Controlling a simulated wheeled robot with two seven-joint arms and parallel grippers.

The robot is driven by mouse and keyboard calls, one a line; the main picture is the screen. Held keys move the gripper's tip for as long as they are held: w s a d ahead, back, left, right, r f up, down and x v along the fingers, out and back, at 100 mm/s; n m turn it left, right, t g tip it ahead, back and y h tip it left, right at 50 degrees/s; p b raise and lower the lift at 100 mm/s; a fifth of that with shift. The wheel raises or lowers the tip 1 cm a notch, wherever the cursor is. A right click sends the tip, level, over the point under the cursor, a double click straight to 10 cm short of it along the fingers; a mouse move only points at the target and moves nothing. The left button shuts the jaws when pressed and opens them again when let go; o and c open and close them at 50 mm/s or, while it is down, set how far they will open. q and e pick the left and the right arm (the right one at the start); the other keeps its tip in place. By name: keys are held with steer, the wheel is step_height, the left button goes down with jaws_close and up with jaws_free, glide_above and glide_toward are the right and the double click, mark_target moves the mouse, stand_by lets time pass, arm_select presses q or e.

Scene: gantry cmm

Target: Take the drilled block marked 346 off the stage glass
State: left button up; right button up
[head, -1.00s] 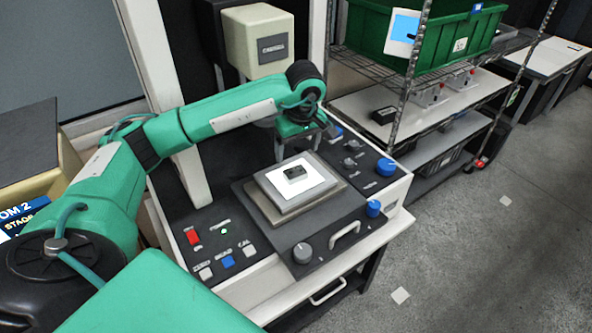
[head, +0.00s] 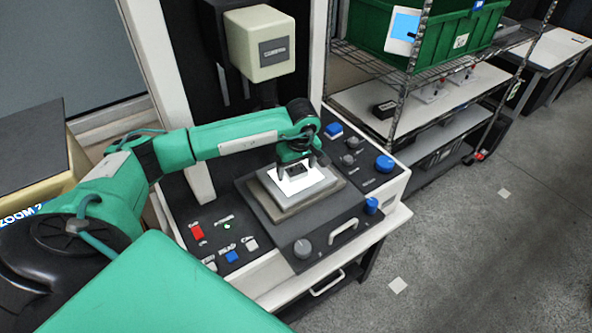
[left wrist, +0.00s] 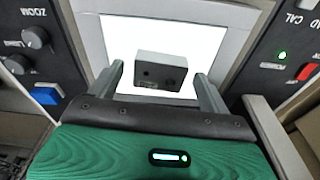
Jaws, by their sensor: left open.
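The drilled block (left wrist: 160,72) is a small dark grey block with round holes in its face. It rests on the bright white stage glass (left wrist: 119,36). In the head view the block (head: 297,169) shows small and dark, partly covered by the gripper. No number is readable on it. My left gripper (head: 300,168) is open above the stage glass (head: 318,183). In the left wrist view its fingers (left wrist: 158,80) reach forward with one on each side of the block. The gap between fingers and block looks clear. My right gripper is not in view.
The stage sits in a dark console with blue knobs (head: 384,162), a red button (head: 197,231) and a front handle (head: 343,231). A beige measuring head (head: 258,62) hangs behind the stage. A wire rack with a green bin (head: 450,40) stands to the right.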

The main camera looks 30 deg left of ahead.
arm_select(q)
steer(key=shift+c, duration=0.4)
steer(key=c, duration=1)
steer(key=shift+c, duration=0.2)
steer(key=shift+r, duration=0.1)
